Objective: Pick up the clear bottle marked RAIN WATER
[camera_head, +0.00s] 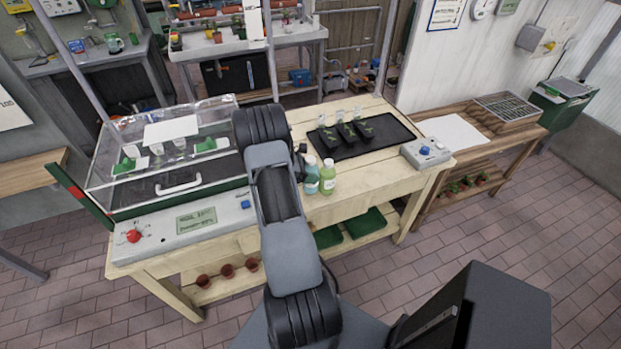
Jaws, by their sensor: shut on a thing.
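My arm (286,225) reaches up over the front of the wooden bench, and its own links hide my gripper's fingers and whatever is between them. Just right of the arm stand two small capped bottles side by side, a blue one (311,178) and a green one (327,180). Both are upright on the bench top near its front edge. Their labels are too small to read. I see no clear bottle marked RAIN WATER; the arm covers part of the bench. A small dark part shows at the arm's right side, just behind the bottles.
A clear-walled propagator case (105,180) with a grey control panel (180,235) fills the bench's left. A black tray (385,147) with seedling pots and a grey box with a blue knob (427,153) stand to the right. Bare wood (365,180) lies right of the bottles.

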